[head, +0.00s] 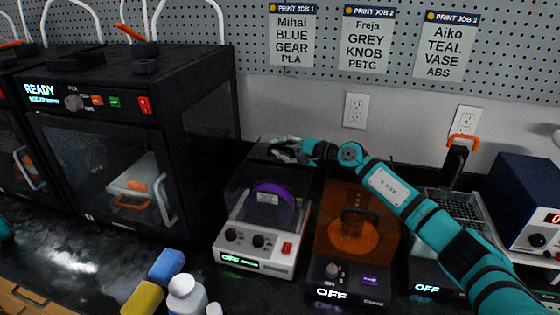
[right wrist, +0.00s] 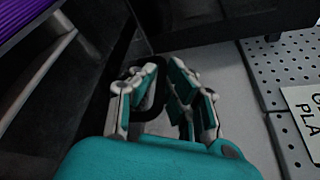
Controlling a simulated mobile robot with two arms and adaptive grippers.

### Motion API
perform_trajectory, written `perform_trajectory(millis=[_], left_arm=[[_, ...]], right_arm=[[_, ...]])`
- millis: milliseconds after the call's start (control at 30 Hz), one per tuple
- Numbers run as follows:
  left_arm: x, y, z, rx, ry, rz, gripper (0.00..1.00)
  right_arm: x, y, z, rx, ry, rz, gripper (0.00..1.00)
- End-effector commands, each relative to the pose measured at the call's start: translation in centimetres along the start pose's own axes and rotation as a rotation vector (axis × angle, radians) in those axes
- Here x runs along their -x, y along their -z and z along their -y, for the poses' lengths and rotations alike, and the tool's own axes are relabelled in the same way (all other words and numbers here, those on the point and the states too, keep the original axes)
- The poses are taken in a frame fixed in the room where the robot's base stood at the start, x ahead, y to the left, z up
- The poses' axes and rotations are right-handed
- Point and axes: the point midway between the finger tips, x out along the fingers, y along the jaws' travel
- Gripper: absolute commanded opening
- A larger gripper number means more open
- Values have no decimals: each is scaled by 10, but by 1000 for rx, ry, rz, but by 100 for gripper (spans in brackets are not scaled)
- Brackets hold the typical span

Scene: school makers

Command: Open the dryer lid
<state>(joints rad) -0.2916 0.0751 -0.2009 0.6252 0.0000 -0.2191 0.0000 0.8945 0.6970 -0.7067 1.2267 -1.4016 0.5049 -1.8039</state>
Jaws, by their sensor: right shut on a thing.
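The dryer (head: 272,255) is a pale box with knobs, a red switch and a green OFF display, left of centre in the head view. A purple spool (head: 270,192) sits in it and shows at the top left of the right wrist view (right wrist: 20,22). Its dark smoky lid (head: 262,153) reaches up behind the spool and looks raised; its exact angle is hard to tell. My right gripper (head: 283,150) is at the lid's upper edge. In the right wrist view its fingers (right wrist: 165,90) are shut on a black loop handle (right wrist: 150,108).
A second machine with an orange lid (head: 345,235) stands right of the dryer, under my right arm. A black printer (head: 110,150) stands at the left. A white bottle (head: 187,297) and blue (head: 167,264) and yellow (head: 143,299) blocks lie in front. A pegboard wall (head: 330,70) is behind.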

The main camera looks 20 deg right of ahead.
Motion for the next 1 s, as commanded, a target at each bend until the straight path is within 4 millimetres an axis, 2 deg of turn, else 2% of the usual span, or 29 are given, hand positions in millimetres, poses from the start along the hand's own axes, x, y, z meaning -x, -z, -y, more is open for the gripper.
perform_trajectory(millis=[400,433,500,767,867,1000], left_arm=[[-3,-17,3,-2,3,24,40],[-3,-17,3,-2,3,24,40],[-3,-16,3,-2,3,24,40],[-3,-11,6,-1,7,15,40],[-3,-11,5,0,6,15,40],[-3,-11,4,-1,4,15,40]], right_arm=[[-1,3,0,1,-5,-3,0],[-1,3,0,1,-4,-3,12],[-1,3,0,1,-4,-3,19],[0,3,0,1,-4,-2,19],[8,3,0,1,-3,-3,19],[31,4,0,3,-4,-5,19]])
